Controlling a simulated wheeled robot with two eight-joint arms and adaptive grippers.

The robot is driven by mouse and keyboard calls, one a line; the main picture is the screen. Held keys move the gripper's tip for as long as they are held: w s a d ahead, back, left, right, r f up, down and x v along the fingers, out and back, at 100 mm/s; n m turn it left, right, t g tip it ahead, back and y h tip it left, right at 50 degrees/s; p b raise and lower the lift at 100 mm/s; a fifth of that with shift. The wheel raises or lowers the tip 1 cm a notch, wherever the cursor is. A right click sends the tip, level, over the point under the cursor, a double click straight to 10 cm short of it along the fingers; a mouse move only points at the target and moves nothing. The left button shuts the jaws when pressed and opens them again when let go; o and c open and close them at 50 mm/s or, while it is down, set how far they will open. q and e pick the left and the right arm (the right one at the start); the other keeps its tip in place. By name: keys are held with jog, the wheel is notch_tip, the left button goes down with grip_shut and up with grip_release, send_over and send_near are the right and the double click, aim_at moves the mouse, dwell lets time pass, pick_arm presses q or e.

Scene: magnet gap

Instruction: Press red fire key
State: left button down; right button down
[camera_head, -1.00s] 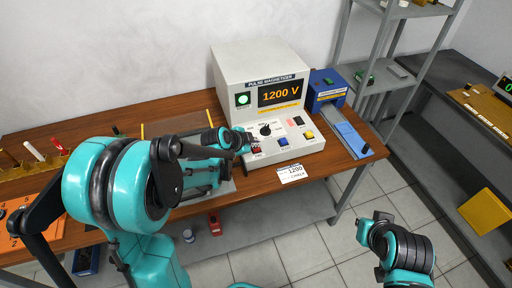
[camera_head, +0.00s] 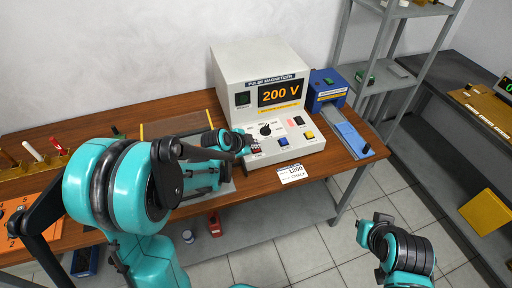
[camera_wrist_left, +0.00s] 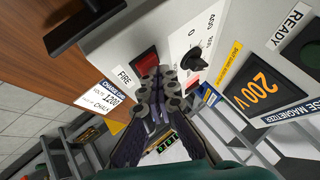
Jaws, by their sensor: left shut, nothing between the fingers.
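The red FIRE key (camera_wrist_left: 146,62) is on the sloped front panel of the white pulse magnetizer (camera_head: 240,67). In the head view the key (camera_head: 256,151) is partly hidden by my left gripper. My left gripper (camera_head: 246,143) is shut and empty, its tips at the key. In the left wrist view the shut fingertips (camera_wrist_left: 172,78) overlap the key's lower right part; whether they touch it I cannot tell. The display (camera_head: 281,92) reads 200 V, and the READY lamp (camera_head: 242,99) is dark. My right arm is at the lower right, its fingertips not clearly visible.
A black dial (camera_head: 265,129), a blue key (camera_head: 284,142) and a yellow key (camera_head: 309,135) share the panel. A charge card reading 1200 (camera_head: 292,173) lies at the front. A blue device (camera_head: 327,88) stands to the right.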

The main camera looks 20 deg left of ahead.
pick_arm(q)
jog(key=shift+r+p, duration=0.75)
jog(key=shift+r, duration=0.2)
notch_tip(320, 180, up, 5)
jog(key=p, duration=0.4)
dwell(0.7)
jog(key=s+r+n+y, duration=0.1)
jog(key=s+n, duration=0.5)
jog(key=s, duration=0.6)
jog(key=s+r+n+g+y, duration=0.1)
jog(key=s+r+n, duration=0.3)
jog(key=s, duration=0.9)
jog(key=n+y, duration=0.1)
jog(key=n, duration=0.2)
jog(key=shift+r, duration=0.25)
